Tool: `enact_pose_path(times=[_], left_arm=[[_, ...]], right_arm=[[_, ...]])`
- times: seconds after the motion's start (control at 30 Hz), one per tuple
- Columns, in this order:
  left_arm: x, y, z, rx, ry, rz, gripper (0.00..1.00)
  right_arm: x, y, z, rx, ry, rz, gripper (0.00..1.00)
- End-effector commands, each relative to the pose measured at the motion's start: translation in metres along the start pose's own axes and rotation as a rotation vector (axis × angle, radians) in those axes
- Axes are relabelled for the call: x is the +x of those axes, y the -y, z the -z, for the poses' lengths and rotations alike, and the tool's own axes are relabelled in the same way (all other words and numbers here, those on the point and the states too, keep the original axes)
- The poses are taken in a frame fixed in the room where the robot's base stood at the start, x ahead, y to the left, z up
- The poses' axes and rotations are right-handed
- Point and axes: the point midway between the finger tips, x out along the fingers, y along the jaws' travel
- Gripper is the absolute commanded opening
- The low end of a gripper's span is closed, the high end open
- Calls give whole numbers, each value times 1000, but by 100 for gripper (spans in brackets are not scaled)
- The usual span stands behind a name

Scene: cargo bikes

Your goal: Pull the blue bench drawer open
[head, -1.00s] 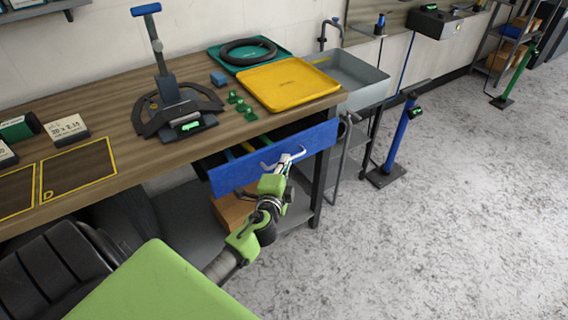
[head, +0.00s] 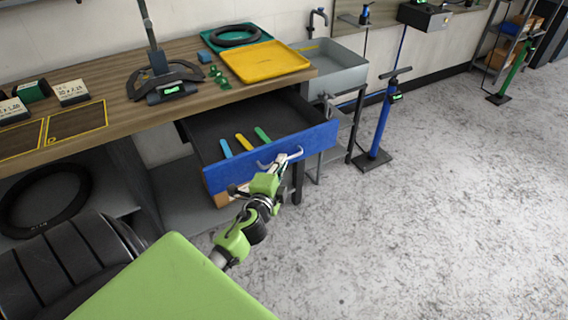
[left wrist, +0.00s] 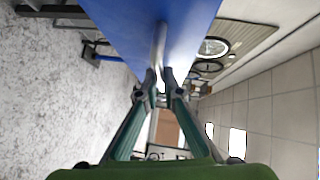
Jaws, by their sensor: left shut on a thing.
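The blue bench drawer (head: 230,177) stands well out from under the wooden bench in the head view. A blue, a yellow and a green tool (head: 243,142) lie inside on its dark floor. My left gripper (head: 285,158) is shut on the drawer's curved metal handle, at the middle of the blue front. In the left wrist view, the fingers (left wrist: 160,88) close around the handle bar (left wrist: 160,45), with the blue front (left wrist: 185,25) beyond. My right gripper is not in view.
The bench top (head: 110,82) carries a yellow tray (head: 265,62), a green tray with a black ring, and a dark stand (head: 165,85). A grey sink (head: 340,72) and a blue floor pump (head: 381,125) stand to the right. The speckled floor (head: 440,210) in front is clear.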

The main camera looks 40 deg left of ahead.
Motion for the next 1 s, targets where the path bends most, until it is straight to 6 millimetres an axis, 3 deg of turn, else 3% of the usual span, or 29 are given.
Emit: enact_pose_path(times=[0.4, 0.5, 0.83, 1.0], left_arm=[[0, 0, 0, 0, -1, -1, 0], [0, 0, 0, 0, -1, -1, 24], [-1, 0, 0, 0, -1, 0, 24], [-15, -1, 0, -1, -1, -2, 24]], right_arm=[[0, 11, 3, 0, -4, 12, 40], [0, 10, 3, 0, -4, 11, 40], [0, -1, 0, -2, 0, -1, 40], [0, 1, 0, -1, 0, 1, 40]])
